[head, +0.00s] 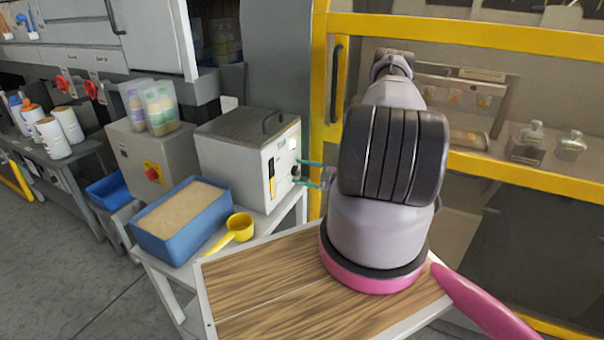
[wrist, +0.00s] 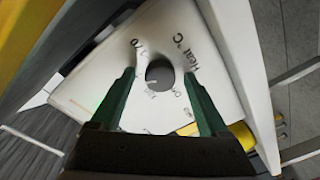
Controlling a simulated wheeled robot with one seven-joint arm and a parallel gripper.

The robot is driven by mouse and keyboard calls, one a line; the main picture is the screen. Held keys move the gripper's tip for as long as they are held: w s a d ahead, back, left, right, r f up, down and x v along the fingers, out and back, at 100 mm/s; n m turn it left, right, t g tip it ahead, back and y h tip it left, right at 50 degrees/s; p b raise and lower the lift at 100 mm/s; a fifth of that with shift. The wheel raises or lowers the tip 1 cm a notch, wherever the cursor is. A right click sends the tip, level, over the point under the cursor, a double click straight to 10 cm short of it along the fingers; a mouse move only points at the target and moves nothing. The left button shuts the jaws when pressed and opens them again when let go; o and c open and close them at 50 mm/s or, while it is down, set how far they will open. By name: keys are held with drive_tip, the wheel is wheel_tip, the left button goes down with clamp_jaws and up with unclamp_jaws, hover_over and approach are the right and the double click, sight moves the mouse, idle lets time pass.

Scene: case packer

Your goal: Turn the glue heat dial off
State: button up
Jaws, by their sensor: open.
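The glue heat dial (wrist: 160,73) is a dark round knob on a white panel marked "Heat °C". It carries a pale mark toward its left side; small lettering around it is too blurred to read fully. The panel belongs to a white and grey glue unit (head: 230,150) with a handled lid, which stands on a side table. My gripper (wrist: 158,74) is open, with one green finger on each side of the dial in the wrist view. Contact with the dial cannot be told. In the head view my gripper (head: 304,173) is beside the unit's front panel.
A blue bin of tan granules (head: 185,216) and a yellow scoop (head: 238,230) stand in front of the unit. A grey box with a red knob (head: 153,166) is to its left. A yellow-framed machine guard (head: 325,80) stands close on the right.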

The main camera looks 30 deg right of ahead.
clamp_jaws()
drive_tip(key=shift+n, duration=0.3)
drive_tip(key=n, duration=0.5)
drive_tip(key=shift+r, duration=0.1)
drive_tip(key=n+h, duration=0.1)
drive_tip(key=n, duration=1.1)
drive_tip(key=shift+s+a, duration=0.1)
drive_tip(key=shift+s, duration=0.05)
drive_tip(key=shift+n+t+h, duration=0.3)
drive_tip(key=shift+n+h, duration=0.1)
drive_tip(key=shift+n, duration=2.1)
